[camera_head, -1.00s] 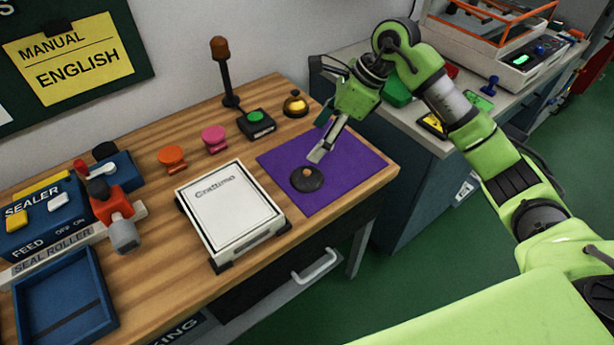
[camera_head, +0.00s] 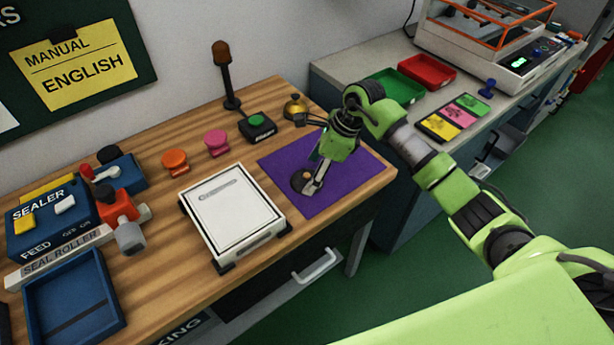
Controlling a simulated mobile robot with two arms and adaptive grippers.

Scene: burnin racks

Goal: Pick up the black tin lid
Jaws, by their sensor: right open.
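The black tin lid (camera_head: 299,182) lies on the purple mat (camera_head: 343,184) on the wooden bench. It is a dark disc with a small brown knob on top. My right gripper (camera_head: 311,187) points down at the lid, with its fingertips at the knob and over the lid's right part. The gripper is open; whether the fingers touch the knob I cannot tell. The fingers hide part of the lid. My left gripper is not in view.
A white scale (camera_head: 232,214) stands left of the mat. A green button box (camera_head: 257,127), a brass bell (camera_head: 296,107) and a pink stamp-like piece (camera_head: 217,142) stand behind. A grey counter (camera_head: 400,123) with red and green trays is at right.

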